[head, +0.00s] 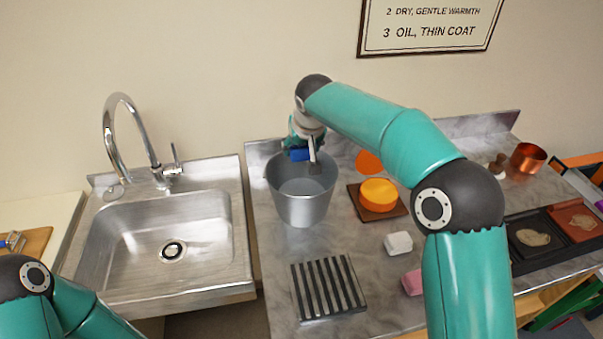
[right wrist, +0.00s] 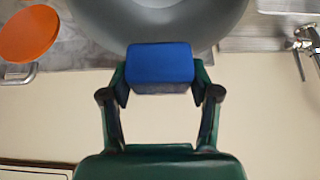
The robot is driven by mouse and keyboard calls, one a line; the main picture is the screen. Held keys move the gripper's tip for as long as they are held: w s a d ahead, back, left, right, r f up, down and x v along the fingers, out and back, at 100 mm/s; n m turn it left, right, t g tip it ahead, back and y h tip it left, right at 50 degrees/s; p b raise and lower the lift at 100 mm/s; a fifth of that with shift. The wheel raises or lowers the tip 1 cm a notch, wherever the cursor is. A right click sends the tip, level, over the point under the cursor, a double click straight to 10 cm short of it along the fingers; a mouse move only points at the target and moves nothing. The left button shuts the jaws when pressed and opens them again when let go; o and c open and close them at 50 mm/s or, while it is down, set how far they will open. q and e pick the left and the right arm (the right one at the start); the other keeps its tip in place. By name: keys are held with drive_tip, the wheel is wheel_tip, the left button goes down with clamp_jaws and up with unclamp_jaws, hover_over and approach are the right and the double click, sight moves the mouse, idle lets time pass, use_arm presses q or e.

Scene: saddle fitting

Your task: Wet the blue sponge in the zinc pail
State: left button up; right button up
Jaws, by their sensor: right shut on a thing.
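The zinc pail (head: 303,204) stands upright on the marble counter, just right of the sink. My right gripper (head: 304,154) is over the pail's far side and shut on the blue sponge (head: 299,155). In the right wrist view the blue sponge (right wrist: 160,68) sits between both fingers of the gripper (right wrist: 160,82), with the pail (right wrist: 158,18) beyond it. The sponge looks near rim height; I cannot tell whether it touches any water. My left arm shows at the lower left of the head view, but its gripper is out of the frame.
A steel sink (head: 240,240) with a tall tap (head: 112,130) is left of the pail. Right of it are an orange tin (head: 379,193) on a brown board, a white block (head: 398,243) and a pink block (head: 412,282). A slatted rack (head: 327,287) lies in front.

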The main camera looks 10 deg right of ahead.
idle(0.4)
wheel_tip(320, 180, up, 4)
drive_tip(key=p, duration=0.3)
drive_tip(key=shift+r+p, duration=0.1)
drive_tip(key=shift+p, duration=0.2)
idle(0.5)
